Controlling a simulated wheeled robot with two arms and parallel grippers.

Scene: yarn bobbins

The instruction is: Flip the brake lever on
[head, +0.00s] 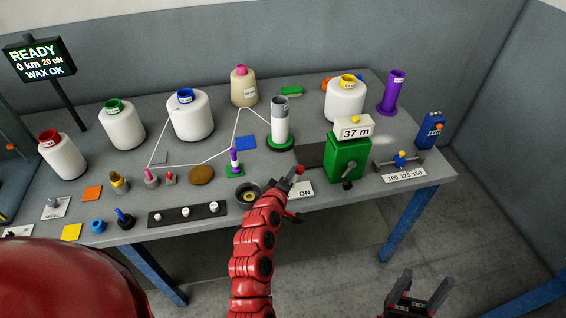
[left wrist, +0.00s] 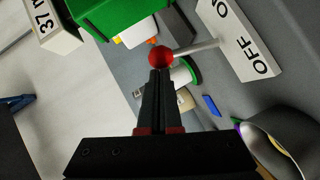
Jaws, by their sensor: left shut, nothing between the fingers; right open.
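The brake lever has a red ball knob (head: 299,169) on a thin pale rod. In the left wrist view the knob (left wrist: 160,57) is right at my fingertips, and the rod (left wrist: 196,48) runs right to the white ON/OFF plate (left wrist: 252,42). My left gripper (head: 287,181) is shut and empty, its tips at the knob; I cannot tell whether they touch it. In the head view my left arm hides the OFF side of the plate (head: 306,190). My right gripper (head: 418,296) is open and empty, away from the table at the lower right.
A green box (head: 349,158) with a "37 m" display (head: 354,129) stands just right of the lever. A dark round cup (head: 247,194) is close on the left. A white bobbin on a green base (head: 280,123) stands behind. The floor around my right gripper is clear.

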